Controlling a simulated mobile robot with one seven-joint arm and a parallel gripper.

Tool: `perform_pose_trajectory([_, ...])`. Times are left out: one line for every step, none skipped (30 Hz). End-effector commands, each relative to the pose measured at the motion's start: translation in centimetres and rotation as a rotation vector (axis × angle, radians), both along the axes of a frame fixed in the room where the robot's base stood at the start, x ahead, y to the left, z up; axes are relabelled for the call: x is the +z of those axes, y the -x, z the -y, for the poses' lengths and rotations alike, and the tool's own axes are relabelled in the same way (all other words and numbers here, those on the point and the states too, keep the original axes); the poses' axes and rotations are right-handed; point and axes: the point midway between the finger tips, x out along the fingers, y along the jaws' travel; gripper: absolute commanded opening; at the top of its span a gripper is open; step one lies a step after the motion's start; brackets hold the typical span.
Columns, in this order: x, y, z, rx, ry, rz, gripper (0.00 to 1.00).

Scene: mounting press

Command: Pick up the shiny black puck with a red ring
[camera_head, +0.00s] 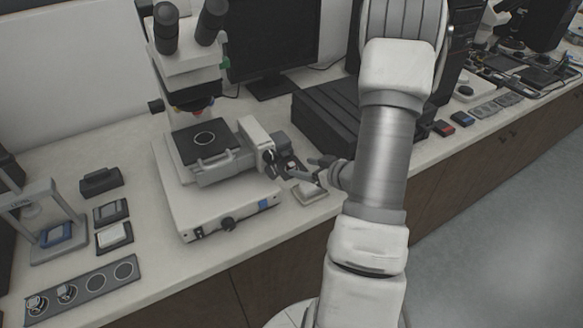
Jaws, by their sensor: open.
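I cannot make out a shiny black puck with a red ring in the head view. My gripper (302,168) is open at the right side of the microscope, its dark fingers pointing left. Nothing shows clearly between the fingers, and the spot just past them is small and cluttered. A small pale block (311,193) lies on the bench just below the gripper.
The microscope (215,200) stands close left of my gripper. A black case (325,118) lies behind it. A small press (40,225) with a blue pad stands at the far left. Small blocks, one red-topped (443,128), line the right bench. The front bench edge runs below my arm.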

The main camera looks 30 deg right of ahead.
Motion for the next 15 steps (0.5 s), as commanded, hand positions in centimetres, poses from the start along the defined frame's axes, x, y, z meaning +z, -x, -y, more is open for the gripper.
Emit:
perform_pose_trajectory([-0.2, -0.3, -0.1, 0.001, 0.0, 0.0, 0.72])
perform_pose_trajectory([-0.2, -0.4, -0.1, 0.0, 0.0, 0.0, 0.72])
perform_pose_trajectory([-0.3, -0.6, -0.1, 0.0, 0.0, 0.0, 0.72])
perform_pose_trajectory([-0.4, -0.7, -0.1, 0.001, 0.0, 0.0, 0.72])
perform_pose_trajectory([-0.6, -1.0, -0.1, 0.002, -0.001, 0.0, 0.72])
perform_pose_trajectory([-0.9, -1.4, -0.2, 0.003, -0.001, 0.0, 0.72])
perform_pose_trajectory([-1.1, -1.8, -0.1, 0.003, -0.001, 0.0, 0.72])
perform_pose_trajectory([-1.4, -2.2, -0.1, 0.003, -0.001, 0.0, 0.72])
perform_pose_trajectory([-1.8, -2.7, -0.1, 0.003, -0.001, 0.0, 0.72])
perform_pose_trajectory([-2.0, -3.1, -0.1, 0.004, -0.001, 0.0, 0.72])
perform_pose_trajectory([-2.3, -3.5, -0.1, 0.003, -0.001, 0.0, 0.72])
perform_pose_trajectory([-2.5, -4.0, -0.2, 0.002, -0.001, 0.0, 0.72])
perform_pose_trajectory([-2.6, -4.3, -0.2, 0.002, -0.001, 0.0, 0.72])
perform_pose_trajectory([-2.8, -4.5, -0.2, 0.002, -0.001, 0.0, 0.72])
perform_pose_trajectory([-2.9, -4.7, -0.3, 0.001, 0.0, 0.0, 0.72])
